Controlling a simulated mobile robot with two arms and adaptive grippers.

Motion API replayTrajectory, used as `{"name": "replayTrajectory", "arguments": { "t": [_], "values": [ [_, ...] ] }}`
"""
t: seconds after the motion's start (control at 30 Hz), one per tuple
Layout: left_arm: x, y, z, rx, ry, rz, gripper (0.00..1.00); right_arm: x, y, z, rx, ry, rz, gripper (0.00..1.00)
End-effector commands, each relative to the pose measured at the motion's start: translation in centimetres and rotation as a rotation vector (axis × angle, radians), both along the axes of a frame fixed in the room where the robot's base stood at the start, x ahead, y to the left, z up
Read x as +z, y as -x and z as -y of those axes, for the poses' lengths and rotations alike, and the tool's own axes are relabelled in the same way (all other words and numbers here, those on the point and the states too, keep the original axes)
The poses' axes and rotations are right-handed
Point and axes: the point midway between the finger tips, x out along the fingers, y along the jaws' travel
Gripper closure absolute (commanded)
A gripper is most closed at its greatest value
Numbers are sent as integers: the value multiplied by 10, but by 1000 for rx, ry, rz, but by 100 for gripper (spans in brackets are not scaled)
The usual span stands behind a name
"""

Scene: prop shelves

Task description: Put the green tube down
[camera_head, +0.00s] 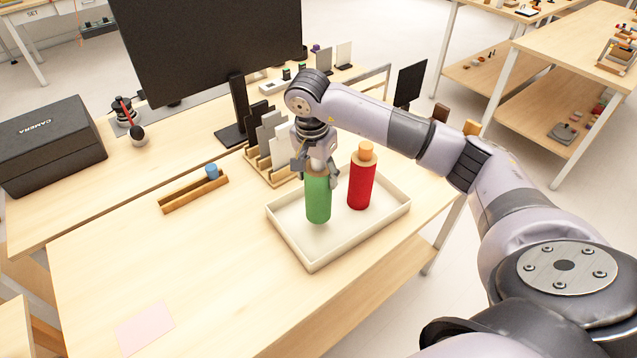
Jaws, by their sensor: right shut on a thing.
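The green tube (318,200) is upright over the left part of a white tray (313,261). My right gripper (319,174) comes down from above and is shut on the tube's upper end, hiding its top. The tube's bottom looks close to the tray floor; I cannot tell whether it touches. A red tube (361,186) with an orange cap stands upright in the tray, to the right of the green one and apart from it. My left gripper is not in view.
A wooden rack with grey panels (270,144) stands just behind the tray. A wooden holder (193,193) with a blue piece, a monitor (210,45) and a black camera box (48,145) are to the left. The table front (215,285) is clear except for a pink sheet (145,328).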

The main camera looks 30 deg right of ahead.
Motion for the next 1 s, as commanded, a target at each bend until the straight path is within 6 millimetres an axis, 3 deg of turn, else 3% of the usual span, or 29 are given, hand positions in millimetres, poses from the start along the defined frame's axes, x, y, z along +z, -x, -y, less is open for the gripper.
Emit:
{"name": "replayTrajectory", "arguments": {
  "t": [0.3, 0.67, 0.7, 1.0],
  "values": [
    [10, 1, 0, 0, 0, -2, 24, -39, 1, 0, 1, 0, -2, 100],
    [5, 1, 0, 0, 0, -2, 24, -45, 0, 0, 1, 1, 1, 100],
    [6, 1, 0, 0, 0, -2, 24, -45, 0, 0, 1, 1, 0, 45],
    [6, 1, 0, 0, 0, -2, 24, -45, 0, 0, 1, 0, 0, 26]
  ]
}}
